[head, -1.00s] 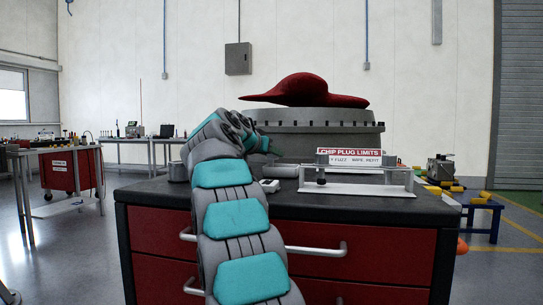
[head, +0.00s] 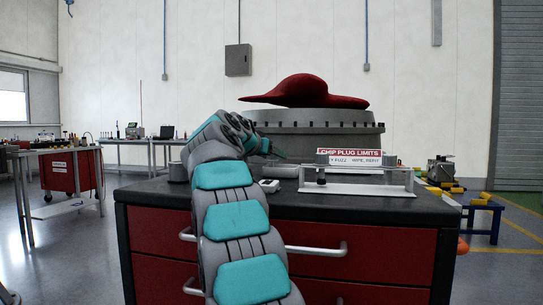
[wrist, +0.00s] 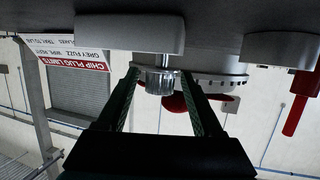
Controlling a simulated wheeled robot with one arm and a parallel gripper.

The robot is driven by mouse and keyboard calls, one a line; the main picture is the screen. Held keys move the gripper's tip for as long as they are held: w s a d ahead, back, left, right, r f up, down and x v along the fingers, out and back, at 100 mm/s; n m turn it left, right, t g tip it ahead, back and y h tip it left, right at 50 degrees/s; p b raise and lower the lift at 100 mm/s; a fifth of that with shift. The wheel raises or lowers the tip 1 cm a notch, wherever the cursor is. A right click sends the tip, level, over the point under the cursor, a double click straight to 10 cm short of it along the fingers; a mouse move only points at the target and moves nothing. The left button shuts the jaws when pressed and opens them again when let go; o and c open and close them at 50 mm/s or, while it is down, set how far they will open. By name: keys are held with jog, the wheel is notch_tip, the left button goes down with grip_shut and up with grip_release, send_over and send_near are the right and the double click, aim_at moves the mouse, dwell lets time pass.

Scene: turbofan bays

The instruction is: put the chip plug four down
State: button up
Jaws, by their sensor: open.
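In the upside-down wrist view, a knurled metal plug (wrist: 158,82) shows on a thin stem beside a grey block. My gripper (wrist: 160,75) is open there, with one dark finger on each side of the plug and a gap to both. I cannot tell whether the plug lies between the fingertips or beyond them. In the head view my gripper (head: 280,154) is above the bench top, left of a light rack (head: 360,190). The rack holds a dark-stemmed plug (head: 321,172) at its left and a grey cylinder (head: 390,161) at its right.
A "CHIP PLUG LIMITS" sign (head: 350,153) stands behind the rack. A drum with a red cover (head: 305,92) rises behind. The front strip of bench top (head: 330,206) is clear.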

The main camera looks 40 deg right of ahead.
jog(key=shift+r, duration=0.2)
jog(key=shift+s+a, duration=0.15)
jog(key=shift+a, duration=0.15)
jog(key=b+v, duration=0.2)
jog(key=v, duration=0.9)
jog(key=shift+a, duration=0.2)
